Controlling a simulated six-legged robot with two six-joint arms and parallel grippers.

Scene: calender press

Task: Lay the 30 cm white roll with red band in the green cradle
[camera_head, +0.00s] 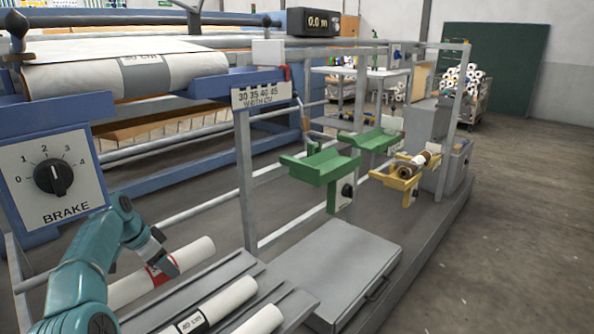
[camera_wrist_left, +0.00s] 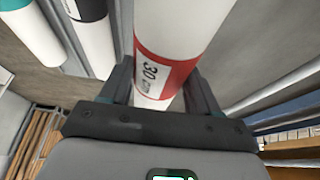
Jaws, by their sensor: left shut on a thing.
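The white roll with a red band (camera_head: 195,255) is at the lower left in the head view, beside the grey rack. Its band reads "30 cm" in the left wrist view (camera_wrist_left: 163,70). My left gripper (camera_head: 163,268) is shut around it at the red band; its fingers (camera_wrist_left: 160,88) flank the roll. I cannot tell whether the roll touches the rack. The green cradle has two green troughs, a near one (camera_head: 320,168) and a farther one (camera_head: 371,141), both empty, right of and beyond the gripper. My right gripper is not in view.
The grey rack (camera_head: 185,300) holds other white rolls (camera_head: 225,303). A flat grey box (camera_head: 335,270) lies below the near trough. A grey post (camera_head: 245,180) stands between rack and cradle.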

